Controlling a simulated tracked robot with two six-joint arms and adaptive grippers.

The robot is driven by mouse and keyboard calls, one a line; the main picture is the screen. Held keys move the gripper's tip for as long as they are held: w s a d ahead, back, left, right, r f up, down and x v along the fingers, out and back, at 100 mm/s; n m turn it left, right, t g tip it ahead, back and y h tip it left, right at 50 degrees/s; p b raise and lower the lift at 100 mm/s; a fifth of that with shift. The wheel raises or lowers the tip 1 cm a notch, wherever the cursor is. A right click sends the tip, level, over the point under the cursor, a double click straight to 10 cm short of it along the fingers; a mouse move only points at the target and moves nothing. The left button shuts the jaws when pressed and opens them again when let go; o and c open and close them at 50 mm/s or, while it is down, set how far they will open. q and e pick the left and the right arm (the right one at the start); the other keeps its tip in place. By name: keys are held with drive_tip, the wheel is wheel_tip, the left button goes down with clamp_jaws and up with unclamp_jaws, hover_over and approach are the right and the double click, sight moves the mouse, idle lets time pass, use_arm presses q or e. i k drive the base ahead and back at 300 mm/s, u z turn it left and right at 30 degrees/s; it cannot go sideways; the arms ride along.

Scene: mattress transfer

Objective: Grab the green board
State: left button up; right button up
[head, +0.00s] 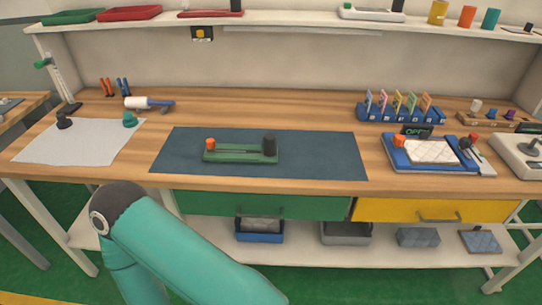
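The green board (241,153) is a long, narrow green piece lying on the dark blue mat (320,155) in the middle of the wooden workbench. An orange-red knob (210,144) stands at its left end and a black cylinder (270,145) stands at its right end. One teal arm link of mine shows in the lower left, below the bench's front edge. Neither of my grippers is in view, and nothing of mine touches the board.
A white sheet (75,142) with dark and teal knobs lies to the left. A blue tray (395,160) holding a white quilted pad stands to the right, before a blue card rack (380,116). A shelf (290,21) overhangs the back. The mat around the board is clear.

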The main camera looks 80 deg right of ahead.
sight(266, 154)
drive_tip(key=k, duration=1.65)
drive_tip(key=z, duration=1.1)
drive_tip(key=i, duration=1)
drive_tip(key=z, duration=0.1)
